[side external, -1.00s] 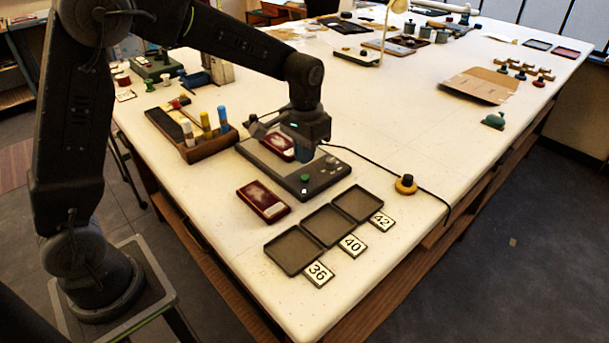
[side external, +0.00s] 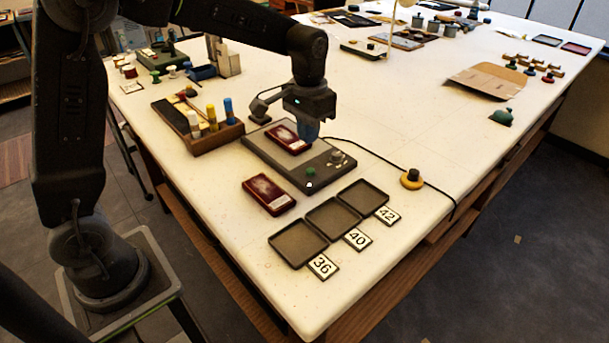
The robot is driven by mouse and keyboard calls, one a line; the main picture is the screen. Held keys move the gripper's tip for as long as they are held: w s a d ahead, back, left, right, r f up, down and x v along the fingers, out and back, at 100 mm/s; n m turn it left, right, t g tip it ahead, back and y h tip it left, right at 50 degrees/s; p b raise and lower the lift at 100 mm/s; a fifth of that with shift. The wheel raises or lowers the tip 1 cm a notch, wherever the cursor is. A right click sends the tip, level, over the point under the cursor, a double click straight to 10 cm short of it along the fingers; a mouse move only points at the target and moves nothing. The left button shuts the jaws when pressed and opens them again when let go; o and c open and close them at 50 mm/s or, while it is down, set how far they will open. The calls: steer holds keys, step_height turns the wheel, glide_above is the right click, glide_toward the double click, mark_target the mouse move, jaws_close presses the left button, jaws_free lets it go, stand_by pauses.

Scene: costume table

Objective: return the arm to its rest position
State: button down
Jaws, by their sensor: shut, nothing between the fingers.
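My gripper (side external: 306,132) hangs from my dark arm above the grey device (side external: 283,163) on the white table. It points down and is shut, with nothing seen between the fingers. The fingertips are partly dark against the device behind them. A second red case (side external: 268,195) lies on the table in front of the device.
Empty trays (side external: 298,243) with cards marked 36, 40 and 42 stand front right. A wooden box (side external: 203,131) of bottles stands left of the device. A yellow-and-black button (side external: 411,179) with a cable lies right. The table's front corner is clear.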

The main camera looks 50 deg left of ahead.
steer(key=s+r+t, duration=0.2)
steer(key=s+r, duration=0.1)
steer(key=s, duration=0.8)
steer(key=s+r+t, duration=0.3)
steer(key=s, duration=0.8)
steer(key=shift+d, duration=0.2)
steer(key=shift+r, duration=0.1)
stand_by(0.6)
